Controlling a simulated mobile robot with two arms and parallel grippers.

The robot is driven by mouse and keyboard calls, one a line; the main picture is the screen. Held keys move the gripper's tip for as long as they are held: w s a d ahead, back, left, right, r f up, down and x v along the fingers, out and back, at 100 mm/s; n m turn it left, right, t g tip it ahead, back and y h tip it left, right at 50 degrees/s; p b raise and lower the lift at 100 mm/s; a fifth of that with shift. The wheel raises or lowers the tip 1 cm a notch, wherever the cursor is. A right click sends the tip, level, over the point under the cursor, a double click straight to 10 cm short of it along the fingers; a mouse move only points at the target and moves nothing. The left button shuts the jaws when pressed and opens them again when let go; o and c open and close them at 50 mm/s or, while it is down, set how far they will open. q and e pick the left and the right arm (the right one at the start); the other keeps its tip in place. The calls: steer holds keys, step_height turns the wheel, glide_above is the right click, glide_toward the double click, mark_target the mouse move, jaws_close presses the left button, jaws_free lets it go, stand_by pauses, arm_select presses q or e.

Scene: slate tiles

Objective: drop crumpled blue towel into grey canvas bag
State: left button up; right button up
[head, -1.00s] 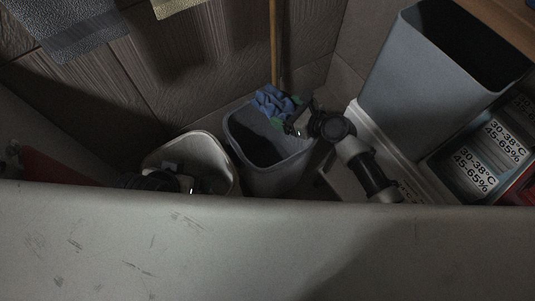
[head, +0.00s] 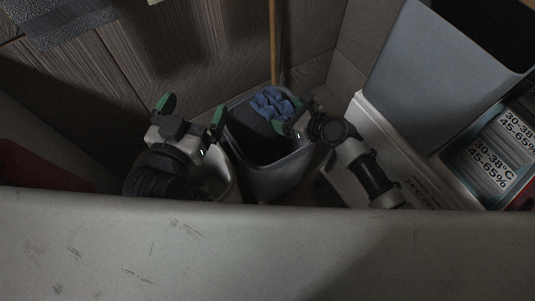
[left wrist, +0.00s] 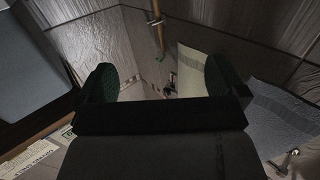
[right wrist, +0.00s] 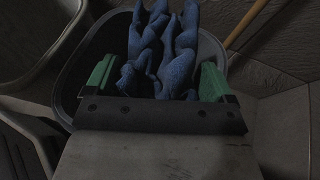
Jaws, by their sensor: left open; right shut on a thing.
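The crumpled blue towel (head: 270,102) hangs from my right gripper (head: 288,116), above the far part of the grey canvas bag's opening. In the right wrist view the towel (right wrist: 165,50) sits between the green fingers of the right gripper (right wrist: 155,82), with the dark opening behind it. The grey canvas bag (head: 275,183) stands upright with its mouth up; its rim (right wrist: 66,75) shows in the right wrist view. My left gripper (head: 193,111) is open and empty, raised to the left of the bag. Its spread fingers also show in the left wrist view (left wrist: 160,82).
A light bin (head: 230,187) stands left of the bag, partly hidden by my left arm. A wooden pole (head: 274,45) stands behind the bag. A large grey-blue bin (head: 405,85) and labelled boxes (head: 490,160) fill the right. A pale ledge (head: 260,245) crosses the front.

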steer(key=shift+f+b, duration=0.45)
arm_select(q)
steer(key=shift+s+d+r+t+h, duration=0.1)
steer(key=shift+r+t+h, duration=0.1)
steer(key=shift+r+t, duration=0.5)
steer(key=shift+w+d+r+t+h, duration=0.1)
steer(key=shift+d+r+t+h, duration=0.1)
steer(key=shift+r+t, duration=0.45)
steer(key=shift+s+d+r+t+h, duration=0.1)
steer(key=shift+r+t+h, duration=0.1)
steer(key=shift+r+t, duration=0.45)
arm_select(e)
steer(key=shift+f, duration=0.1)
arm_select(q)
steer(key=shift+r, duration=0.1)
arm_select(e)
steer(key=o, duration=0.7)
